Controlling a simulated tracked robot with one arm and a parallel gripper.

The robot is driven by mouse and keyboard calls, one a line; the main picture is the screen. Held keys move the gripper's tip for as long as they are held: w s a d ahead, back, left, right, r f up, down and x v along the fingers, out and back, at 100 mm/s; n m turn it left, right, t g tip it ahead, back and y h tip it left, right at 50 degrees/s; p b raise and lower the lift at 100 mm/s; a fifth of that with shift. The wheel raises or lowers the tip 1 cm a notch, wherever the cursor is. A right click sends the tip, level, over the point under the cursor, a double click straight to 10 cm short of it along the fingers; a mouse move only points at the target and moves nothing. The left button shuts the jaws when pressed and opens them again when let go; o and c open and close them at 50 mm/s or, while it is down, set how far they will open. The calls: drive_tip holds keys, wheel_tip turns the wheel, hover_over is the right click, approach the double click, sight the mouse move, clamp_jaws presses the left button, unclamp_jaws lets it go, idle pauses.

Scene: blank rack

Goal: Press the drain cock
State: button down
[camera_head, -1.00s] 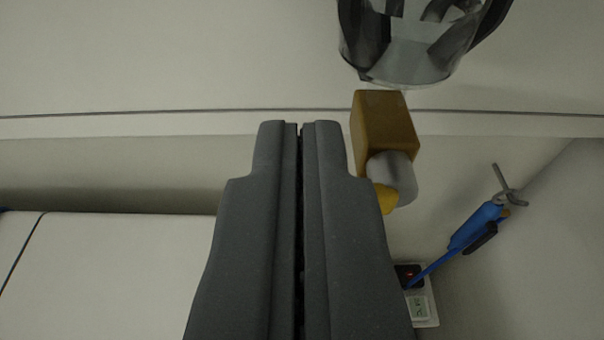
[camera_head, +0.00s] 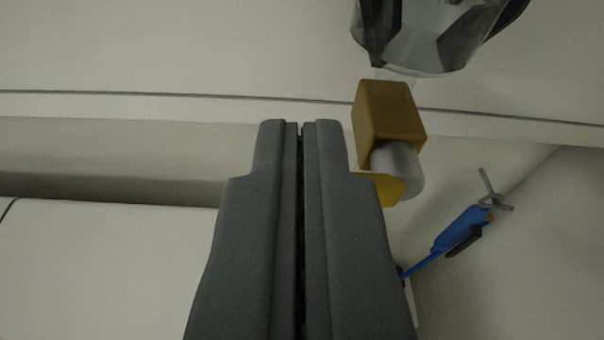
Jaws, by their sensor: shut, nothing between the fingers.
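The drain cock appears to be the brass-coloured block (camera_head: 389,110) with a grey-white cylinder (camera_head: 399,168) on its lower end. A yellow part (camera_head: 388,190) shows under the cylinder, partly hidden behind my right finger. The block sits just below a clear bowl (camera_head: 432,38) at the upper right. My gripper (camera_head: 301,124) is shut and empty, its fingertips left of the block. I see a gap between the fingertips and the block in the picture; the depth between them I cannot tell.
A blue tool-like object (camera_head: 460,230) with a grey metal end and a blue cable is at the right. A pale box-like surface (camera_head: 100,265) fills the lower left. A thin dark seam crosses the pale panel behind.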

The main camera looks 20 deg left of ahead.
drive_tip(key=shift+f+b, duration=0.25)
drive_tip(key=shift+b, duration=0.2)
drive_tip(key=f+n+t+h+b, duration=0.1)
drive_tip(key=n+b, duration=0.2)
drive_tip(key=n, duration=0.1)
drive_tip(key=f+n+t+b, duration=0.1)
drive_tip(key=f+n+b, duration=0.1)
drive_tip(key=n, duration=0.2)
drive_tip(key=f+n+t+h+b, duration=0.1)
drive_tip(key=f+n+b, duration=0.1)
drive_tip(key=n+b, duration=0.1)
drive_tip(key=shift+w+d+n+h+b, duration=0.1)
drive_tip(key=shift+d+n+h+b, duration=0.15)
drive_tip(key=shift+n, duration=0.55)
drive_tip(key=shift+a, duration=0.1)
